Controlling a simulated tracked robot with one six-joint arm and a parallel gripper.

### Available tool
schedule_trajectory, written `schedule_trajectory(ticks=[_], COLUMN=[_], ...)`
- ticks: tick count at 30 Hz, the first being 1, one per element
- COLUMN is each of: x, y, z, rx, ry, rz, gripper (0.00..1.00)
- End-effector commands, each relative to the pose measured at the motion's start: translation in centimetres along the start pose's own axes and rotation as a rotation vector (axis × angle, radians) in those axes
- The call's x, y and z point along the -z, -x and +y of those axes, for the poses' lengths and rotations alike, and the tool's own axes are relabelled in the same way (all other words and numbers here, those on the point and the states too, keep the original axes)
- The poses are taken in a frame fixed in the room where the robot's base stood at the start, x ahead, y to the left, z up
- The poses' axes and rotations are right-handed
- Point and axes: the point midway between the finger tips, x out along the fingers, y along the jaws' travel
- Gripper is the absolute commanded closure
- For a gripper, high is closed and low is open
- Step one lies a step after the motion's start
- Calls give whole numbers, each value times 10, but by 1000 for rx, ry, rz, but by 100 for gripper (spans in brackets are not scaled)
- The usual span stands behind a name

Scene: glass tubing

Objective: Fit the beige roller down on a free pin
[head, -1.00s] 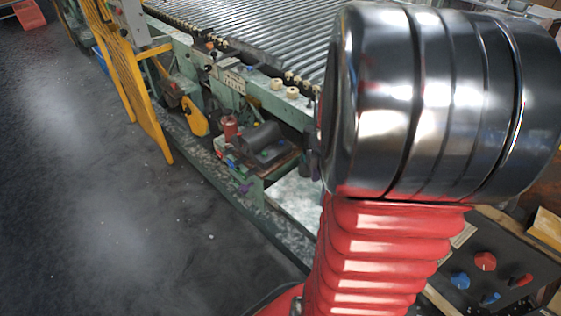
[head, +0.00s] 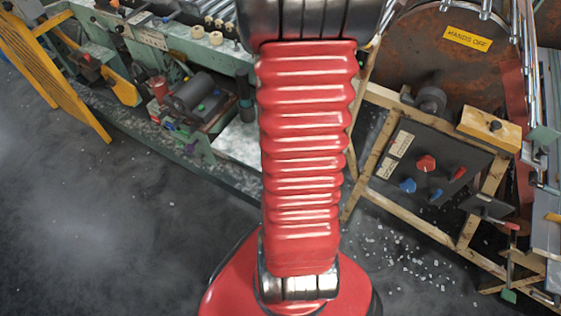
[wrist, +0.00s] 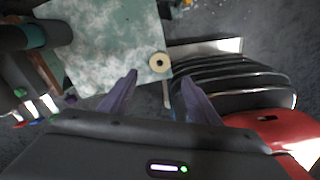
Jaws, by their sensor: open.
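A beige roller (wrist: 158,62), a small ring with a dark hole, shows in the wrist view near the right edge of a pale, stained plate (wrist: 105,45). My gripper (wrist: 159,77) is open, its two purple-grey fingers apart and nothing between them. The roller lies beyond the fingertips, between them as seen in the picture; the gap in depth is unclear. In the head view, two beige rollers (head: 197,32) (head: 216,38) sit on the green machine rail. My arm covers the space to their right. I cannot make out a free pin clearly.
The pale plate (head: 236,145) juts from the green machine frame in the head view. A dark motor (head: 195,95) stands left of it. A control box (head: 430,170) on a wooden frame and a rusty disc (head: 430,60) stand right. Open floor (head: 90,220) lies front left.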

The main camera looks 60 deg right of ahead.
Motion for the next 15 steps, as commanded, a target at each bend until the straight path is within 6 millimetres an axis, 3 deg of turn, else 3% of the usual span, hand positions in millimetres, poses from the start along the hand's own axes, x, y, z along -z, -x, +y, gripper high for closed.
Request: schedule_trajectory(ticks=[9, 15], x=[0, 0], y=[-41, -55], z=[0, 0], rx=[3, 0], ry=[0, 0], rz=[2, 0], gripper=[43, 43])
